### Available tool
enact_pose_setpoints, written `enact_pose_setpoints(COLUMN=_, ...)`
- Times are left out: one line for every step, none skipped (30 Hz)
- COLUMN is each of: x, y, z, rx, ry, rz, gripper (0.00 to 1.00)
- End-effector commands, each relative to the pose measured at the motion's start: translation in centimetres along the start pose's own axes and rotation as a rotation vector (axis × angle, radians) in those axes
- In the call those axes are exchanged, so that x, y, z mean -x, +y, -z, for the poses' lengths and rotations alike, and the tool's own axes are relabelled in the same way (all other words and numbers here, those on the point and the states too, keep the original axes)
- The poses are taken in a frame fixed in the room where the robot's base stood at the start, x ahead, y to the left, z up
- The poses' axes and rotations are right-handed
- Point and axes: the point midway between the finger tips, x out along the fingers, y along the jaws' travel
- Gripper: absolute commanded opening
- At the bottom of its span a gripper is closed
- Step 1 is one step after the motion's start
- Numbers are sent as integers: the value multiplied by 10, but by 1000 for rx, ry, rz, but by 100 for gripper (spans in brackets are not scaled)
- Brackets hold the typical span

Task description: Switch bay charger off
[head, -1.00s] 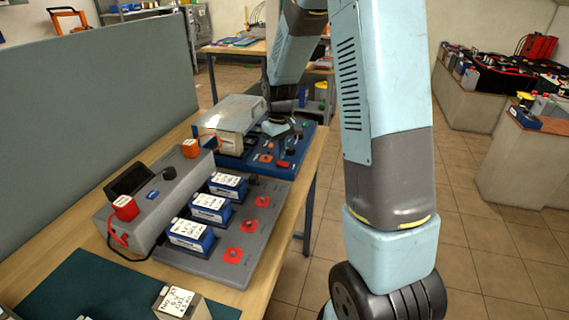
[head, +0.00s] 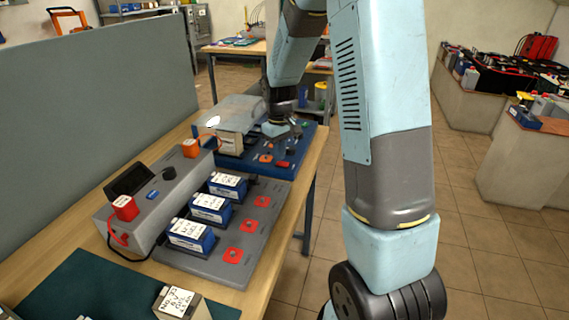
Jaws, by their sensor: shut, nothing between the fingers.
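A blue charger base (head: 230,160) stands at the far end of the bench, with a clear cover (head: 235,112) over a pale block (head: 229,143) on its left. On its right side are small controls, including a red part (head: 283,164) and a green one. My gripper (head: 288,142) is shut and empty, low over these controls. I cannot tell whether it touches one, and the wrist hides part of the panel.
A grey partition (head: 90,110) runs along the bench's left side. A green mat (head: 60,295) with a labelled battery (head: 178,303) lies at the front. Orange (head: 190,148) and red (head: 125,207) plugs sit on the grey box. Tiled floor is open to the right.

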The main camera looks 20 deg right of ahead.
Motion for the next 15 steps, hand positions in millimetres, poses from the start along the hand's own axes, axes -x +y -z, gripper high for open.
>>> enact_pose_setpoints(x=-1, y=0, z=0, rx=0, ry=0, rz=0, gripper=0)
enact_pose_setpoints(x=-1, y=0, z=0, rx=0, ry=0, rz=0, gripper=0)
enact_pose_setpoints(x=-2, y=0, z=0, rx=0, ry=0, rz=0, gripper=0)
enact_pose_setpoints(x=-2, y=0, z=0, rx=0, ry=0, rz=0, gripper=0)
enact_pose_setpoints(x=-2, y=0, z=0, rx=0, ry=0, rz=0, gripper=0)
enact_pose_setpoints(x=-3, y=0, z=0, rx=0, ry=0, rz=0, gripper=0)
enact_pose_setpoints(x=-3, y=0, z=0, rx=0, ry=0, rz=0, gripper=0)
enact_pose_setpoints(x=-4, y=0, z=0, rx=0, ry=0, rz=0, gripper=0)
enact_pose_setpoints(x=-4, y=0, z=0, rx=0, ry=0, rz=0, gripper=0)
enact_pose_setpoints(x=-4, y=0, z=0, rx=0, ry=0, rz=0, gripper=0)
enact_pose_setpoints(x=-5, y=0, z=0, rx=0, ry=0, rz=0, gripper=0)
enact_pose_setpoints(x=-5, y=0, z=0, rx=0, ry=0, rz=0, gripper=0)
enact_pose_setpoints(x=-6, y=0, z=0, rx=0, ry=1, rz=0, gripper=0)
enact_pose_setpoints(x=-6, y=0, z=0, rx=0, ry=1, rz=0, gripper=0)
enact_pose_setpoints(x=-6, y=0, z=0, rx=0, ry=1, rz=0, gripper=0)
